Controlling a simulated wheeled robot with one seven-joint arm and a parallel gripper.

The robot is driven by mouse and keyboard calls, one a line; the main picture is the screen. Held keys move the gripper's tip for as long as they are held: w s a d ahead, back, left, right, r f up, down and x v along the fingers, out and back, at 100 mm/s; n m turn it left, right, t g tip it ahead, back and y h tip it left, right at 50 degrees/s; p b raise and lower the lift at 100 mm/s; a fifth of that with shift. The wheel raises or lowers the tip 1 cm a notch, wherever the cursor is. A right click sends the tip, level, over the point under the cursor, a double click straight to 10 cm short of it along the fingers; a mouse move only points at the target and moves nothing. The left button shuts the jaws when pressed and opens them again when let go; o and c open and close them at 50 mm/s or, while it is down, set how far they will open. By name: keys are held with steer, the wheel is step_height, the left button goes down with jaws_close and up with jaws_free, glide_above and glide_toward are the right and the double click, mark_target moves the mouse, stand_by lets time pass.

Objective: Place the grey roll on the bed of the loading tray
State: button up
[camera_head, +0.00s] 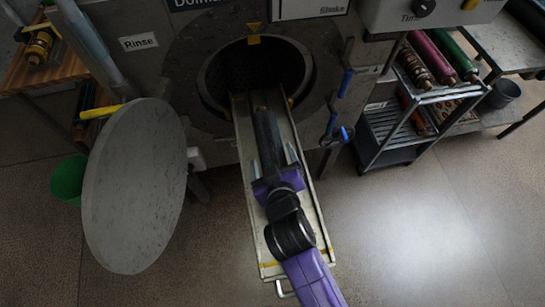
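The loading tray (245,205) is a long pale metal channel that slopes out of the round opening of the drum. The grey roll (266,135) is dark and lies lengthwise along the tray's bed, its far end near the drum mouth. My gripper (274,160) is over the tray at the near part of the roll. Its two pale fingers stand wide apart, one on each side of the roll, and look open. The near end of the roll is hidden by my gripper and purple arm. Whether the roll fully rests on the bed is hard to see.
The round drum door (134,186) stands open at left, with a yellow handle (100,111). A green bucket (69,179) is behind it. Blue-handled valves (340,133) are right of the opening. A rack (395,125) with several coloured rolls stands at right. The right floor is clear.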

steer(key=shift+r, duration=0.1)
steer(key=shift+r, duration=0.2)
steer(key=b+v, duration=0.1)
steer(key=v, duration=1.1)
steer(key=shift+f, duration=0.15)
steer(key=shift+m, duration=0.8)
steer(key=s+d, duration=0.2)
steer(key=s+d+f, duration=0.1)
steer(key=s+d, duration=0.1)
steer(key=s+d+f, duration=0.1)
steer(key=s+d, duration=0.1)
steer(key=s+d+r+m+t+h, duration=0.2)
steer(key=s+d+r+m, duration=0.3)
steer(key=s+d, duration=0.9)
step_height(320, 180, up, 3)
steer(key=shift+s+r+t+h, duration=0.25)
steer(key=shift+s+t+h, duration=0.15)
steer(key=shift+s, duration=0.2)
steer(key=shift+s, duration=0.1)
